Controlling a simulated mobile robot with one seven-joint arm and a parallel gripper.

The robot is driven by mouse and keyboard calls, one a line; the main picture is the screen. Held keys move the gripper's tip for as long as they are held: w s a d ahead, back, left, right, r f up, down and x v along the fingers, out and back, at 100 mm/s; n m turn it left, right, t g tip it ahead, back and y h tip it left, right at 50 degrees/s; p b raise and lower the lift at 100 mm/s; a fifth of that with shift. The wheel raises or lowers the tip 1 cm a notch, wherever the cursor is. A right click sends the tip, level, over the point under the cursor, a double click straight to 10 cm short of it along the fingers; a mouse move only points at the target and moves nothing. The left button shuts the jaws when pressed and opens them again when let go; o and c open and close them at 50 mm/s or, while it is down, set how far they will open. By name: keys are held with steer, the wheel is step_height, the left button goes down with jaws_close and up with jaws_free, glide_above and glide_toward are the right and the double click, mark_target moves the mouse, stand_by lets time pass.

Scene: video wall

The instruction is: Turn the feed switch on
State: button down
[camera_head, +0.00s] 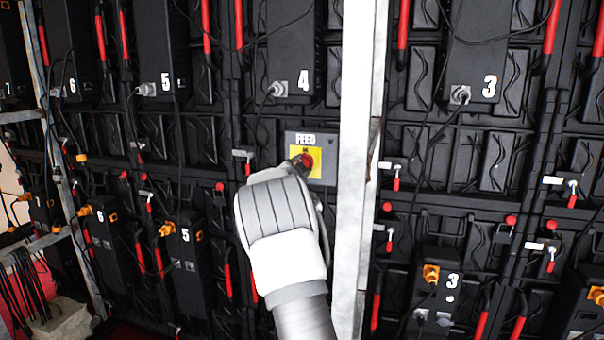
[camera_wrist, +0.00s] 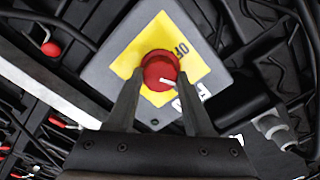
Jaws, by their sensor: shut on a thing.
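The feed switch is a grey box (camera_head: 328,145) labelled FEED, with a yellow plate (camera_head: 318,171) and a red round knob (camera_head: 308,161). The wrist view shows its knob (camera_wrist: 159,67) close up, with a white mark pointing to the lower right of that picture. My gripper (camera_wrist: 158,77) is shut on the knob, one dark finger on each side. In the head view my gripper (camera_head: 302,163) covers the lower left of the switch. The fingers and gripper body hide parts of the plate and label, and its small lettering is only partly readable.
A pale metal upright (camera_head: 356,150) stands just right of the switch. Black numbered boxes, such as box 4 (camera_head: 292,50) above and box 5 (camera_head: 186,262) at lower left, hang with loose cables. Red handles and small levers (camera_head: 396,168) stick out around.

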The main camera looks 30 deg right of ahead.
steer(key=m+b, duration=0.3)
steer(key=m, duration=0.2)
steer(key=shift+f, duration=0.1)
steer(key=shift+m, duration=0.3)
stand_by(0.4)
steer(key=shift+c, duration=1.4)
jaws_free()
steer(key=shift+s+a, duration=0.1)
steer(key=v, duration=1.7)
